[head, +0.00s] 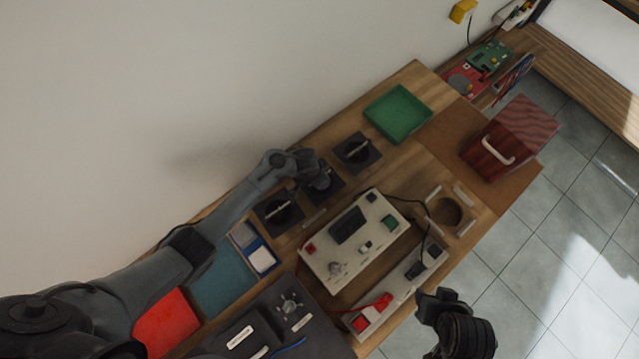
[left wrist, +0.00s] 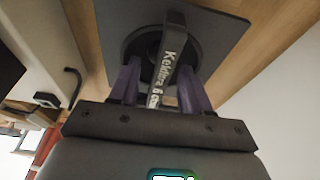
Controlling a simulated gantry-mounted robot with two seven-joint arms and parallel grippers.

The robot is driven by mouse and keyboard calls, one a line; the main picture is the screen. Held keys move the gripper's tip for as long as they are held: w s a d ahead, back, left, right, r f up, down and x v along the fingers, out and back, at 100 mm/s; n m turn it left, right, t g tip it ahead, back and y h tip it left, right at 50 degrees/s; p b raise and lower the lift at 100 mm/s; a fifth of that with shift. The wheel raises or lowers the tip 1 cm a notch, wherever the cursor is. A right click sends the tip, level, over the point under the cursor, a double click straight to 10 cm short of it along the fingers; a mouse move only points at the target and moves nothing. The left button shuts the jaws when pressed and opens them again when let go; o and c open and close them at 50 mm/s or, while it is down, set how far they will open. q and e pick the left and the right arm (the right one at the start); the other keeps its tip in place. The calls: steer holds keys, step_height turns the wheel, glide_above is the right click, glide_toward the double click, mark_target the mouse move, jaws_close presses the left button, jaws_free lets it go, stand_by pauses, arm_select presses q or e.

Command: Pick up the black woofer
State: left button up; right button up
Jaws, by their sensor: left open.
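Three black round units on dark square plates stand in a diagonal row in the head view: a near one (head: 278,211), a middle one (head: 325,186) and a far one (head: 357,152). I cannot tell from the head view which is the woofer. My left gripper (head: 318,178) is over the middle one and partly hides it. In the left wrist view, a black round unit (left wrist: 137,47) with a grey labelled bar (left wrist: 168,62) lies ahead. My open left fingers (left wrist: 158,85) are on either side of the bar. My right gripper (head: 440,298) is at the lower right; its jaw state is unclear.
A beige device (head: 350,235) and a white power strip (head: 400,290) with a red plug lie right of the row. A green tray (head: 397,113) and a dark red box (head: 510,140) stand farther back. A wall runs along the left.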

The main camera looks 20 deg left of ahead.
arm_select(q)
steer(key=shift+f, duration=0.2)
stand_by(0.4)
steer(key=shift+c, duration=0.4)
jaws_close()
stand_by(0.8)
